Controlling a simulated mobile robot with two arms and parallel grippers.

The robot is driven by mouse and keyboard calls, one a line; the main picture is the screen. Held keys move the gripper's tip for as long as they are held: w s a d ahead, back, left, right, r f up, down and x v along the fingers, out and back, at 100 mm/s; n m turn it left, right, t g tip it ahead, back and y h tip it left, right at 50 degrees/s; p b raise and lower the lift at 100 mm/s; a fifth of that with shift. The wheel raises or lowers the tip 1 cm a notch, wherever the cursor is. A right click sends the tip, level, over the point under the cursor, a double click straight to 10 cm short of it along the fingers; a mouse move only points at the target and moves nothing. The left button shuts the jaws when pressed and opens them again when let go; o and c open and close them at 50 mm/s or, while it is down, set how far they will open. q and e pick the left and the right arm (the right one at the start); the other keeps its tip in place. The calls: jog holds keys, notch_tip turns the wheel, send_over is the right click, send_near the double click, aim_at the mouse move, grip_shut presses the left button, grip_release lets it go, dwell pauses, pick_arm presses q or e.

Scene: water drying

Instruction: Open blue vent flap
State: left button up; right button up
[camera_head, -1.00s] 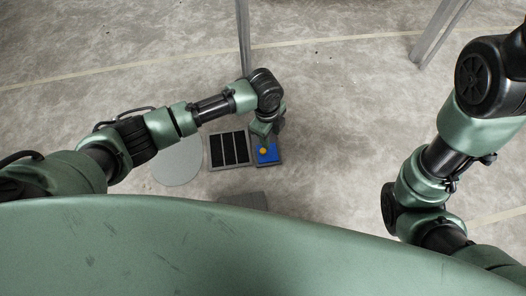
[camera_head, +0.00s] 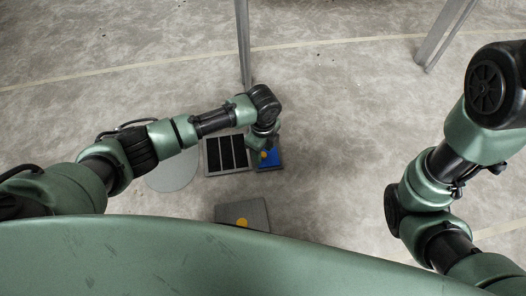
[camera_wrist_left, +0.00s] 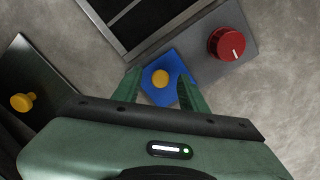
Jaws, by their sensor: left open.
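The blue vent flap (camera_head: 276,160) lies on a grey floor unit, partly hidden by my left wrist in the head view. It carries a small yellow knob (camera_head: 263,155). In the left wrist view the blue flap (camera_wrist_left: 183,66) looks flat, and its yellow knob (camera_wrist_left: 160,77) shows between the fingertips. My left gripper (camera_wrist_left: 158,79) is open, its two green fingers on either side of the knob; I cannot tell whether they touch it. In the head view the left gripper (camera_head: 256,150) is over the flap's left side. Of my right arm only links show, not its gripper.
A red dial (camera_wrist_left: 226,43) sits beside the flap on the grey panel. A black slatted grille (camera_head: 227,154) and a pale round disc (camera_head: 172,174) lie to the left. A grey plate (camera_head: 256,211) with a yellow knob is nearer me. Metal posts (camera_head: 243,45) stand behind.

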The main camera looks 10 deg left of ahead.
pick_arm(q)
grip_shut()
jog(key=shift+s, duration=0.1)
dwell(1.2)
